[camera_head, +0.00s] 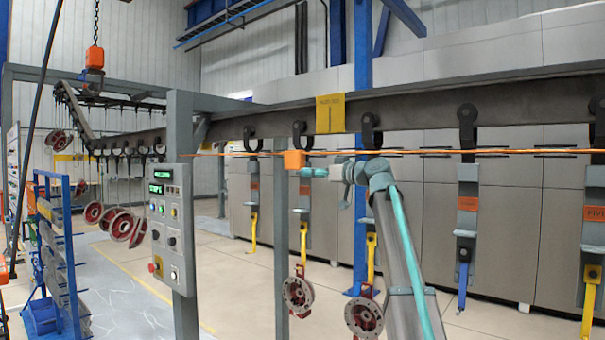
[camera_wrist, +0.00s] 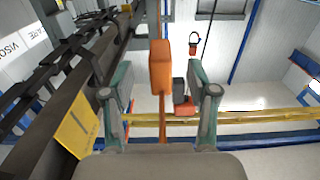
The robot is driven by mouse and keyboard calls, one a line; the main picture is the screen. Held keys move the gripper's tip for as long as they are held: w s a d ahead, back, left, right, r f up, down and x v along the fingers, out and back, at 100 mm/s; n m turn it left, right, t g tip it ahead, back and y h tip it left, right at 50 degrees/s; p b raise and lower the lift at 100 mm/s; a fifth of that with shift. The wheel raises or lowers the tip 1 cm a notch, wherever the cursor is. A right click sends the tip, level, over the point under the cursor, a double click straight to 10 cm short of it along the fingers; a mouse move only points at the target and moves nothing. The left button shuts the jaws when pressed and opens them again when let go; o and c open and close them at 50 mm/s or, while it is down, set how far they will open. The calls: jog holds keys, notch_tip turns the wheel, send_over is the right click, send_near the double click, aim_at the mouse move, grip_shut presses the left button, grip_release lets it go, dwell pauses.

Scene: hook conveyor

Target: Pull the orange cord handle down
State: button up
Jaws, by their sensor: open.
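The orange handle (camera_head: 295,159) is a small block on a taut orange cord (camera_head: 480,152) running level below the conveyor rail. In the wrist view the handle (camera_wrist: 160,66) stands between the two fingers, with visible gaps on both sides. The cord (camera_wrist: 162,118) runs from it toward my palm. My gripper (camera_wrist: 156,74) is open, its grey-green fingers on either side of the handle. In the head view my gripper (camera_head: 316,172) is at the handle's right side. Whether a finger touches the handle is hidden there.
The conveyor rail (camera_head: 420,108) with a yellow sign (camera_head: 331,113) runs just above. Hangers with red wheels (camera_head: 299,293) hang below. A control panel (camera_head: 166,222) on a grey post stands left. A blue rack (camera_head: 62,255) stands far left. The floor between is open.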

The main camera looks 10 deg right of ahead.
jog(key=v, duration=0.3)
jog(key=shift+s+d, duration=0.25)
jog(key=shift+s, duration=0.05)
dwell(0.3)
